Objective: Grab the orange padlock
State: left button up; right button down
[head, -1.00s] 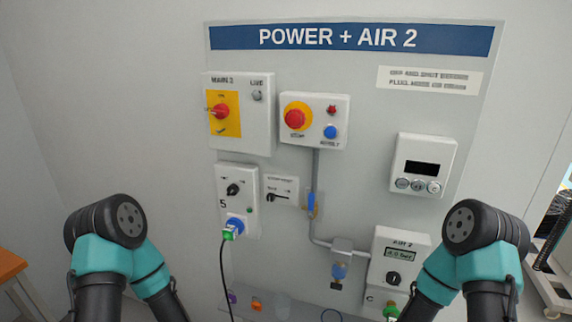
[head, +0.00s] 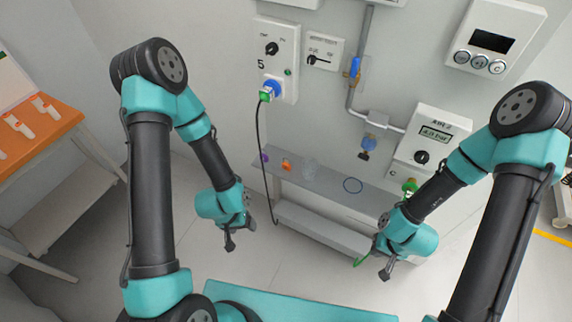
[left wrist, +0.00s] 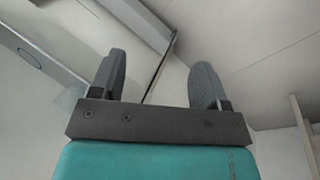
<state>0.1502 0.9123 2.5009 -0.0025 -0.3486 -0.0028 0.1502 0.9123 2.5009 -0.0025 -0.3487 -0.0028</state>
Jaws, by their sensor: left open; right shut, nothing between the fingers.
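A small orange object that looks like the orange padlock (head: 287,164) sits on the grey shelf (head: 330,184) below the wall panel in the head view. My left gripper (head: 240,234) is in front of and to the left of the shelf, apart from the padlock. In the left wrist view my left gripper (left wrist: 155,80) is open, with nothing between its fingers; the padlock does not show there. My right gripper (head: 376,268) is shut and empty, in front of the shelf's right part, near a green hose.
A black cable (head: 260,150) hangs from the blue socket (head: 273,88) past the shelf's left end. An orange-topped table (head: 40,130) stands at the left.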

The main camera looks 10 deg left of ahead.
pick_arm(q)
jog(key=shift+c, duration=0.3)
jog(key=shift+c, duration=1.3)
jog(key=shift+w, duration=0.1)
jog(key=w+d+r+m+t+y, duration=0.1)
jog(key=w+d+r+m, duration=0.3)
jog(key=w+m, duration=0.4)
jog(key=w+d+r+m+y, duration=0.3)
jog(key=w+d+r+m, duration=0.1)
jog(key=w+m, duration=0.4)
jog(key=w+d+r+m+t+y, duration=0.1)
jog(key=w+d+r+m+y, duration=0.2)
jog(key=w+d+r+m, duration=0.2)
jog(key=w+d+m, duration=0.1)
jog(key=w+m, duration=0.2)
jog(key=w, duration=0.1)
jog(key=shift+w+d+t, duration=0.15)
jog(key=shift+w+t, duration=0.15)
jog(key=shift+w, duration=0.1)
